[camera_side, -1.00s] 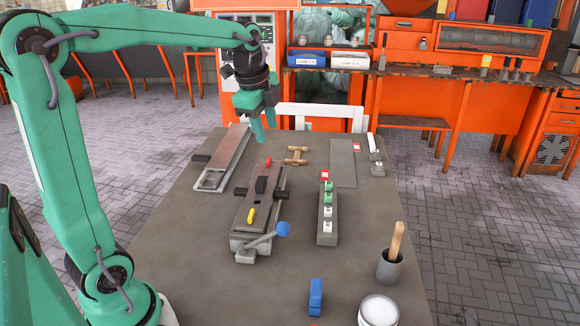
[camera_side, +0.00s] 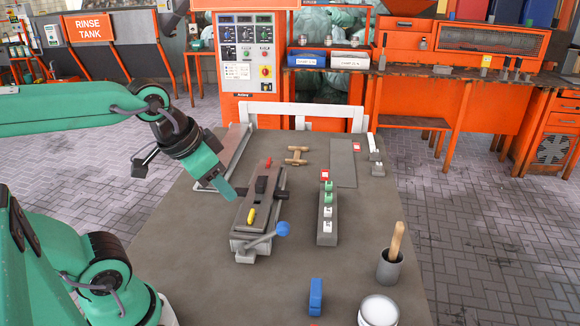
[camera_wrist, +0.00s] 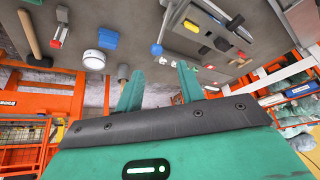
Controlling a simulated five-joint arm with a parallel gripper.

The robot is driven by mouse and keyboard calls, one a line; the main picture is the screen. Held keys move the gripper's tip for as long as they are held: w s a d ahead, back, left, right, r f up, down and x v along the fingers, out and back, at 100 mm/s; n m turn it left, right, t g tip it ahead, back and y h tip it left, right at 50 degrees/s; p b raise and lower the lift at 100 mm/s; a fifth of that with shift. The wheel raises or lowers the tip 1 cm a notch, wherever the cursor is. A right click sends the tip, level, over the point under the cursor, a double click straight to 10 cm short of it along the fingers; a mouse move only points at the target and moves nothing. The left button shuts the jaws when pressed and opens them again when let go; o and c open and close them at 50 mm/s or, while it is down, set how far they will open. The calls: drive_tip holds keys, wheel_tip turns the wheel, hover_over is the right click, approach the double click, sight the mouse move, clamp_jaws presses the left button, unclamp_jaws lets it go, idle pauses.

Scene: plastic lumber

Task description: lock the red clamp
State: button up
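A long grey fixture (camera_side: 243,222) lies on the table. A small red lever (camera_side: 268,161), likely the red clamp's handle, sticks up at its far end. A small red piece also shows on the fixture in the wrist view (camera_wrist: 240,54). A yellow lever (camera_side: 251,215) sits nearer the front, with a black block (camera_side: 261,185) between them. A blue ball-ended handle (camera_side: 283,229) is at the near end. My gripper (camera_side: 228,192) is just left of the fixture, above the table, apart from the red lever. In the wrist view its fingers (camera_wrist: 160,89) are apart and empty.
A rail with green and white blocks (camera_side: 327,228) stands right of the fixture. A long metal plate (camera_side: 232,148) lies behind my gripper. A wooden piece (camera_side: 297,152) is behind the fixture. A blue object (camera_side: 316,297) and a grey cup (camera_side: 390,268) stand front right.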

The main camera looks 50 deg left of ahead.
drive_tip(key=shift+s+d+f+n, duration=0.15)
drive_tip(key=shift+s+f+n, duration=0.15)
drive_tip(key=shift+s+n, duration=0.1)
drive_tip(key=shift+c, duration=0.8)
drive_tip(key=w+a+r+n+g, duration=0.1)
drive_tip(key=w+a+r+n, duration=0.15)
drive_tip(key=w+a, duration=0.55)
drive_tip(key=w+a+r+n+g, duration=0.1)
drive_tip(key=w+a+n+g, duration=0.15)
drive_tip(key=w, duration=0.85)
drive_tip(key=w+a+f+n, duration=0.1)
drive_tip(key=w+a+f, duration=0.2)
drive_tip(key=a, duration=0.2)
drive_tip(key=w+a+f+n+g, duration=0.1)
drive_tip(key=w+a+f, duration=0.3)
drive_tip(key=a, duration=0.1)
drive_tip(key=w+a+f+n+g, duration=0.1)
drive_tip(key=w+a+f+n, duration=0.1)
drive_tip(key=w+a+f, duration=0.1)
drive_tip(key=shift+w+a+f, duration=0.15)
drive_tip(key=shift+a+f, duration=0.25)
drive_tip(key=shift+a, duration=0.3)
drive_tip(key=shift+w+a+f, duration=0.1)
drive_tip(key=shift+a+f, duration=0.25)
drive_tip(key=shift+a, duration=0.3)
drive_tip(key=shift+a+f, duration=0.2)
drive_tip(key=shift+a, duration=0.05)
